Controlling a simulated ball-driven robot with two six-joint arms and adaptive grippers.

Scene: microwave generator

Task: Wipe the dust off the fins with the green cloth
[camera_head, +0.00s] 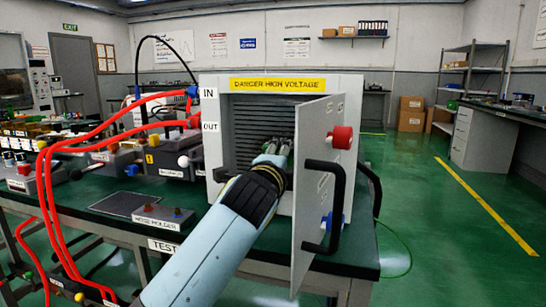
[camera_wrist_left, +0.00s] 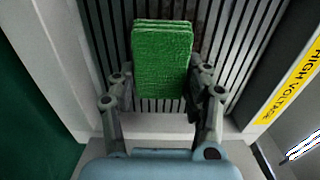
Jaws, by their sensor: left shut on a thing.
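The green cloth (camera_wrist_left: 162,60) is folded into a thick pad and held between the fingers of my left gripper (camera_wrist_left: 162,92). In the left wrist view it lies in front of the dark fins (camera_wrist_left: 112,40); whether it touches them I cannot tell. In the head view my left gripper (camera_head: 279,150) reaches into the open front of the white cabinet, before the grey fins (camera_head: 262,112). The cloth is mostly hidden there. A dark, dusty-looking patch (camera_wrist_left: 203,22) shows on the fins beside the cloth. My right gripper is not in view.
The cabinet door (camera_head: 312,215), with a black handle (camera_head: 335,205) and a red knob (camera_head: 342,137), stands open just right of my arm. Red hoses (camera_head: 60,190) run along the left. Boxes and a fixture (camera_head: 163,216) crowd the green bench. The floor at right is clear.

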